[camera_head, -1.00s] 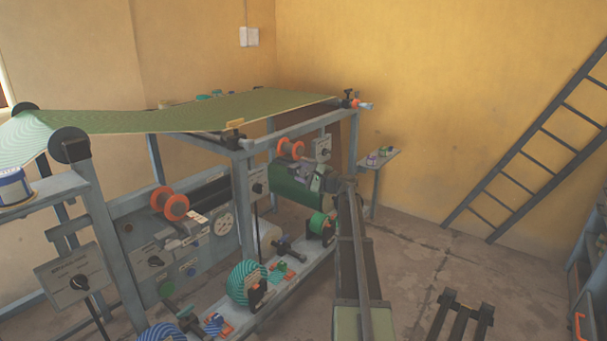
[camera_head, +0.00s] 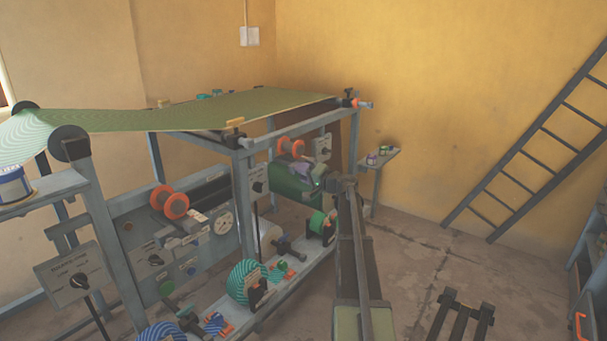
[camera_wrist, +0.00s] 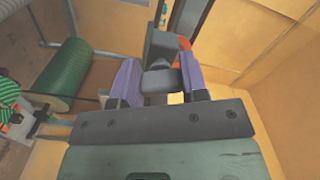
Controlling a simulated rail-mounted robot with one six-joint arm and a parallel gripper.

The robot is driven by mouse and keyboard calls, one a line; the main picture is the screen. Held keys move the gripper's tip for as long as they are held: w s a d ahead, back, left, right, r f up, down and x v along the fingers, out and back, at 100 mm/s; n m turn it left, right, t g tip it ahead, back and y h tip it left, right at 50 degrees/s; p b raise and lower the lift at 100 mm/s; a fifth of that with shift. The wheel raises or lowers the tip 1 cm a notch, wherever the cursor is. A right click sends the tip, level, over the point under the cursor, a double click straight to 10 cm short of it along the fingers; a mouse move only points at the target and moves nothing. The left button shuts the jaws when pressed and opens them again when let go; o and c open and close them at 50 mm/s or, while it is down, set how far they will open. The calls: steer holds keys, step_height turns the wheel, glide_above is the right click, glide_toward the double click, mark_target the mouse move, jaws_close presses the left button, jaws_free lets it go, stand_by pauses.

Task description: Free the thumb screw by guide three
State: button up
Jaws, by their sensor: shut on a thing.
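In the wrist view, my gripper (camera_wrist: 160,76) has its two purple fingers closed on the sides of a dark grey knob-like piece (camera_wrist: 159,82), which I take to be the thumb screw. A taller dark grey block (camera_wrist: 160,43) stands just beyond it, with an orange part (camera_wrist: 183,43) behind. In the head view, my gripper (camera_head: 301,168) is at the far end of the press, just below an orange roller piece (camera_head: 290,147). The thumb screw cannot be made out there. No guide number is readable.
A green roller (camera_wrist: 62,75) lies left in the wrist view. The press frame (camera_head: 243,195) and green web (camera_head: 200,112) stand left of my arm. A small side shelf (camera_head: 380,158) with small items is beyond it.

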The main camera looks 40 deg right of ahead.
steer(key=n, duration=0.5)
steer(key=shift+f+n, duration=0.1)
steer(key=shift+n, duration=0.3)
stand_by(0.4)
steer(key=o, duration=0.9)
steer(key=v, duration=1.1)
